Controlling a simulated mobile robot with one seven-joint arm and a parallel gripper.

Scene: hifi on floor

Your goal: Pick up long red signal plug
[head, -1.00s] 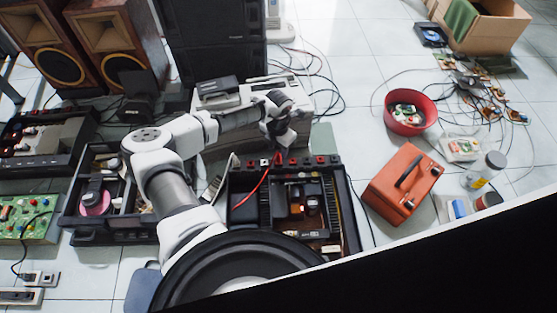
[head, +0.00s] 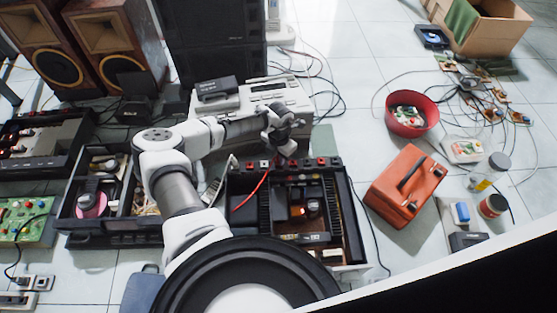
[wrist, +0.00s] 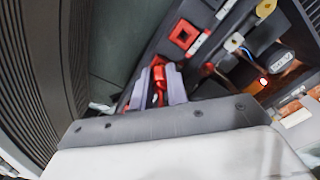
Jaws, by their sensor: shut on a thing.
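In the wrist view the long red signal plug (wrist: 159,74) stands between the two grey fingers of my gripper (wrist: 158,90), which are shut on it. The fingers hide its lower part. In the head view my gripper (head: 284,157) is at the back edge of the open black amplifier chassis (head: 352,215), by its row of red sockets. The plug itself is hard to make out there. A red cable (head: 251,190) runs across the chassis, just left of the gripper.
A red square socket (wrist: 184,34) and a yellow terminal (wrist: 265,8) are close by in the wrist view. In the head view a silver unit (head: 270,100) stands behind the chassis. An orange toolbox (head: 408,185) and a red bowl (head: 400,122) are to the right.

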